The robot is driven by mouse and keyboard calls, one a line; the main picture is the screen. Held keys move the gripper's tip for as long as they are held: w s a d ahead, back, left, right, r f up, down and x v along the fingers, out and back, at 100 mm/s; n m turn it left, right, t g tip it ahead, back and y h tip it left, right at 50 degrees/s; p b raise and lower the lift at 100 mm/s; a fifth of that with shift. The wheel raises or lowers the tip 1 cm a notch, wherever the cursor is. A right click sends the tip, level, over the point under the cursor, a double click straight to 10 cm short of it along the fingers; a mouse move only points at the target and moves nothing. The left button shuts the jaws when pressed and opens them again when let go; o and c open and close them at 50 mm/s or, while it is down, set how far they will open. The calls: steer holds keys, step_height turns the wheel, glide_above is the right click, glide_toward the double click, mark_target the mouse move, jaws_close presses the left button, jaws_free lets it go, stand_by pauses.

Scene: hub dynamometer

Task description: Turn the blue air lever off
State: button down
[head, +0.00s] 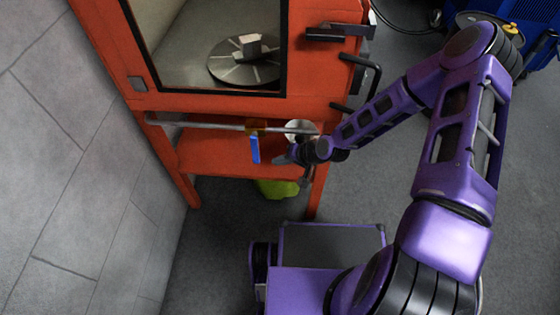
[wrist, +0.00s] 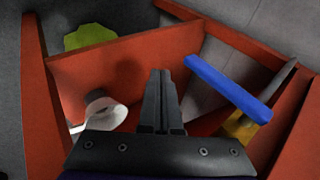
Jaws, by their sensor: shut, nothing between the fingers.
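The blue air lever (head: 254,148) hangs below a brass valve (head: 258,126) on a grey pipe (head: 205,124) along the front of the orange cabinet. In the head view it points down, roughly across the pipe. My gripper (head: 280,160) is just right of the lever, apart from it. In the wrist view my gripper (wrist: 161,98) has its fingers together, with nothing between them. The lever (wrist: 228,88) is to their right there, a long flat blue bar with a visible gap to the fingers. The brass valve (wrist: 242,128) is partly hidden behind it.
A white cup-shaped part (wrist: 104,110) is left of my fingers in the wrist view. Orange legs and a shelf (head: 220,155) surround the space. A green object (head: 278,188) is under the shelf. A black handle (head: 362,80) sticks out at right. A grey wall (head: 60,170) stands left.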

steer(key=s+d, duration=0.3)
steer(key=d, duration=0.7)
steer(key=shift+p, duration=0.4)
steer(key=shift+d, duration=0.1)
